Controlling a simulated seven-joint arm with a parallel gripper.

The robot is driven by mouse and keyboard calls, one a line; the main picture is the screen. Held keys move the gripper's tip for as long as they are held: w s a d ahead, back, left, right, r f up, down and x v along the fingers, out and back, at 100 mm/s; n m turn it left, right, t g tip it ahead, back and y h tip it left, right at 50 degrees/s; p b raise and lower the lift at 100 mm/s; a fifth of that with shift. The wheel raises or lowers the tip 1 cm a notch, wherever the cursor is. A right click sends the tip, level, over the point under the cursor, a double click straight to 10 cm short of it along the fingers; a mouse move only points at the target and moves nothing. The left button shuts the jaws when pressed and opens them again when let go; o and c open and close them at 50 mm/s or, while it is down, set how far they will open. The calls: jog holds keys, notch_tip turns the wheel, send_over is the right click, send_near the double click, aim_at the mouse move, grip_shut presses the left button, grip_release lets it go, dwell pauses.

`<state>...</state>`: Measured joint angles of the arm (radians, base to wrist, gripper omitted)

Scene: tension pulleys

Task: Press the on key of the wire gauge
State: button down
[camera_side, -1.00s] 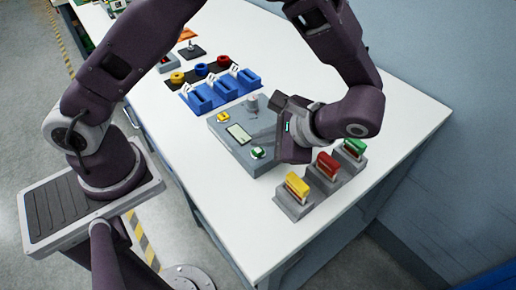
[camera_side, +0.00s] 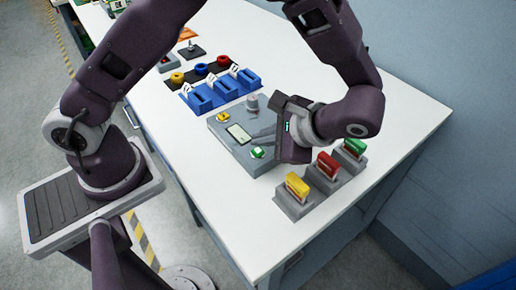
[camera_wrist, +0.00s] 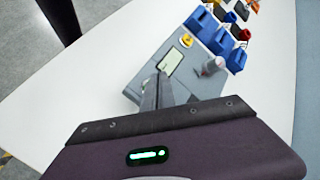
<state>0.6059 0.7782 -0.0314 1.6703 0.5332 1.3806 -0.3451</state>
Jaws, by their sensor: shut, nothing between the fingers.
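The wire gauge is a flat grey box (camera_side: 230,150) on the white table in the side view, with a small display (camera_side: 239,133). It has a green key (camera_side: 257,152) at its near corner and a yellow key (camera_side: 222,116) at its far corner. The key lettering is too small to read. In the wrist view, the display (camera_wrist: 171,62) and yellow key (camera_wrist: 187,40) show, but the green key is hidden behind my fingers. My gripper (camera_wrist: 159,78) is shut and empty, its fingers over the gauge beside the display. I cannot tell whether they touch it.
A grey upright cylinder (camera_side: 252,101) stands at the gauge's far side. Blue holders (camera_side: 213,95) and coloured rings (camera_side: 200,69) lie beyond. Yellow (camera_side: 297,186), red (camera_side: 327,165) and green (camera_side: 354,147) blocks stand in grey holders at the near right. The near table corner is clear.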

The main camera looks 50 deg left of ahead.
aim_at(262, 153)
jog(key=shift+f, duration=0.15)
jog(key=shift+f, duration=0.25)
jog(key=shift+f, duration=0.45)
dwell(0.5)
jog(key=shift+r, duration=0.85)
jog(key=shift+r, duration=2.55)
